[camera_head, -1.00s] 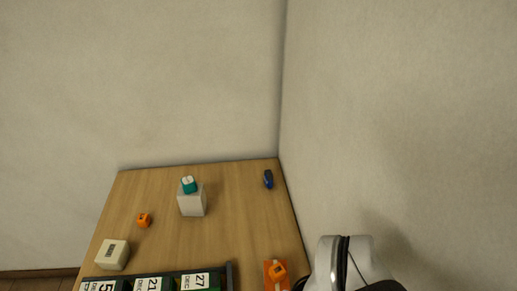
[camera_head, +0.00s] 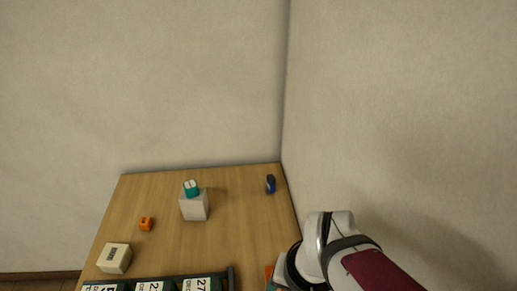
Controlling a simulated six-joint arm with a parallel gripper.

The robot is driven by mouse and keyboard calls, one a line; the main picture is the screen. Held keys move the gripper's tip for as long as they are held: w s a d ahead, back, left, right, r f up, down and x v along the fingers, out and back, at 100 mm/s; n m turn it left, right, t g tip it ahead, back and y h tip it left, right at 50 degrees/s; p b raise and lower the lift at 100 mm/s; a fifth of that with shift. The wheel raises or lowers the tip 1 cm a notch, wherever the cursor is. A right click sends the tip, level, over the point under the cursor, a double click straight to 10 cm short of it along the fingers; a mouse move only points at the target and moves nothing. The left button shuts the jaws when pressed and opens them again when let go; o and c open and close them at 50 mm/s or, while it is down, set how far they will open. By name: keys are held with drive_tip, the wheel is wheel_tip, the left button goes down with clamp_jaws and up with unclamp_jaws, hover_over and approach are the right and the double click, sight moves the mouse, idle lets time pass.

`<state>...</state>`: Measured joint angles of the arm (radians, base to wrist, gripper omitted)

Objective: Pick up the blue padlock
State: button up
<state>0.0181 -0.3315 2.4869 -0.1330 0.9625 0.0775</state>
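The blue padlock (camera_head: 270,184) lies near the far right corner of the wooden table, close to the right wall. It looks small and dark blue, with a darker part at its far end. My arm comes in from the lower right, nearer to the camera than the padlock and apart from it. My gripper's fingers are not visible in this view.
A white block (camera_head: 195,206) with a teal item (camera_head: 191,188) on top stands left of the padlock on the table (camera_head: 236,238). An orange item (camera_head: 146,224) and a cream box (camera_head: 114,258) sit at left. A dark rack (camera_head: 231,278) with dated labels lies in front.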

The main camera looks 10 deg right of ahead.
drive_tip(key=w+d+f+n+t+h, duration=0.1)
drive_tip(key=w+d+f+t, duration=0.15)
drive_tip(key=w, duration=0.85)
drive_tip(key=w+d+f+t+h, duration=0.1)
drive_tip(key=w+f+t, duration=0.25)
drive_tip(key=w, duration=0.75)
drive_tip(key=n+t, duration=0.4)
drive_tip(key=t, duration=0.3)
approach(272, 178)
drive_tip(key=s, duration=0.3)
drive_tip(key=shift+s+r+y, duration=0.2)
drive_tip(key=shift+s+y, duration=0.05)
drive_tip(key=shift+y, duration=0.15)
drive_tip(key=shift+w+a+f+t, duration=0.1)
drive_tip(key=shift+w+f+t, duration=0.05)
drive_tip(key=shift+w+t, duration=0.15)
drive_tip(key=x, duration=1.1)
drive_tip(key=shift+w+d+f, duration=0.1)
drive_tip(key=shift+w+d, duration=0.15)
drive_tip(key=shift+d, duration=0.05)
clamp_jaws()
